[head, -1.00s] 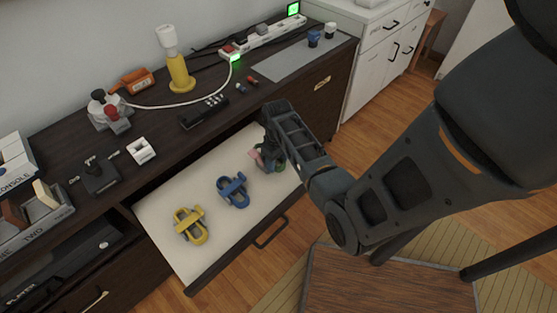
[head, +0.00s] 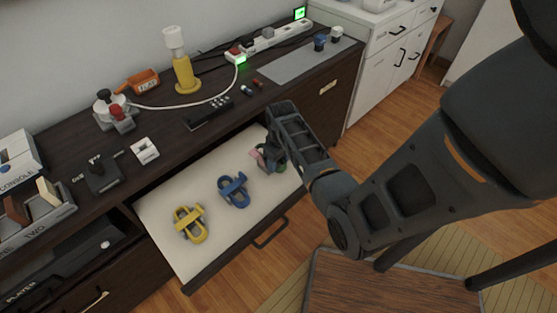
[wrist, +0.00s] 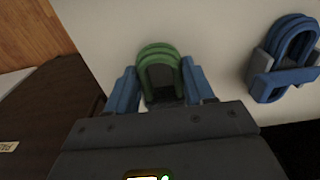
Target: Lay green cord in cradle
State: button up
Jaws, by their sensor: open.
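The green cord (wrist: 158,58) is a bundled loop in the wrist view, between the two blue-padded fingers of my gripper (wrist: 160,88). The fingers are open, one on either side of it. In the head view the green cord (head: 270,160) shows partly beside my gripper (head: 272,145), at the right end of the open drawer. A grey surface (wrist: 162,78) shows inside the loop; I cannot tell whether it is the cradle. My gripper's body hides the loop's near end and what lies under it.
The pale drawer (head: 170,255) also holds a blue cord bundle (head: 233,190) and a yellow one (head: 188,223), each on a holder. The dark cabinet top (head: 60,140) carries a lamp, a power strip and small devices. A stool (head: 385,285) stands in front.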

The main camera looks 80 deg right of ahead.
jog(key=shift+o, duration=0.5)
jog(key=shift+s+a+r+p, duration=0.1)
jog(key=shift+r+p, duration=0.35)
jog(key=shift+r, duration=3.45)
jog(key=s+a+n+t+h, duration=0.3)
jog(key=a+t, duration=0.3)
jog(key=a, duration=1.5)
jog(key=s+a+r+n+t+y, duration=0.1)
jog(key=s+a+r+t, duration=0.2)
jog(key=r, duration=0.5)
jog(key=s+a+r+n+t+y, duration=0.1)
jog(key=s+a+r+t, duration=0.1)
jog(key=s+a+r, duration=0.2)
jog(key=s+a+r+n+t+y, duration=0.1)
jog(key=s+a+r+t, duration=0.2)
jog(key=r, duration=1)
jog(key=s+a, duration=0.1)
jog(key=a, duration=0.2)
jog(key=shift+a+t, duration=0.3)
jog(key=shift+s+f, duration=0.1)
jog(key=shift+c, duration=0.5)
